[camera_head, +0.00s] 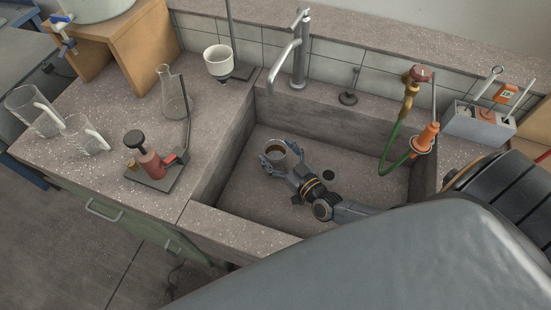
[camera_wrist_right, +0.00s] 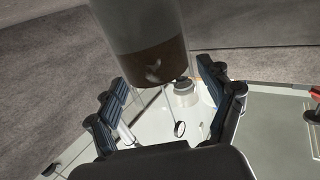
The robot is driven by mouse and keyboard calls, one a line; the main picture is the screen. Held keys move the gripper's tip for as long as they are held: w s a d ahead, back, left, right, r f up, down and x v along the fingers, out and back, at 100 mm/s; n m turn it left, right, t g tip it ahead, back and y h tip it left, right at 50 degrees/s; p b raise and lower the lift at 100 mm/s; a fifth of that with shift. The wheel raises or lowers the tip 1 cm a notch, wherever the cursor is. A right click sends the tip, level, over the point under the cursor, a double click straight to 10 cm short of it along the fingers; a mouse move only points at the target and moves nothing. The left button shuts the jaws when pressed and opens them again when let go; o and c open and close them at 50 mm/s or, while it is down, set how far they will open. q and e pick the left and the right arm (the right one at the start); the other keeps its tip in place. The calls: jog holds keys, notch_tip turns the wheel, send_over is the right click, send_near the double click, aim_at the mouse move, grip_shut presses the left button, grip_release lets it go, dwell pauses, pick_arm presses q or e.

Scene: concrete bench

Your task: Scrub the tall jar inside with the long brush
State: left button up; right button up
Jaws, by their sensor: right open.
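A glass jar (camera_head: 276,149) with dark brown residue low inside stands in the sink, and I look down into its mouth. In the right wrist view the jar (camera_wrist_right: 140,30) shows clear above and brown below. My right gripper (camera_head: 282,158) reaches into the sink with its fingers spread on either side of the jar. In the right wrist view its fingers (camera_wrist_right: 163,88) are wide apart with the jar ahead of and between them; contact cannot be told. I cannot clearly make out a long brush. My left gripper is not in view.
The sink (camera_head: 250,202) has a tap (camera_head: 300,55) at its back and a green hose (camera_head: 392,150) at its right. A rack (camera_head: 470,122) with handled tools stands right. Two glass vessels (camera_head: 35,112), a flask (camera_head: 173,100) and a red device (camera_head: 150,164) stand left.

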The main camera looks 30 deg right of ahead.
aim_at(269, 144)
jog(key=w, duration=0.4)
jog(key=shift+w+a+f, duration=0.25)
jog(key=shift+a+f, duration=0.1)
jog(key=shift+a, duration=0.05)
grip_shut()
jog(key=shift+r, duration=0.1)
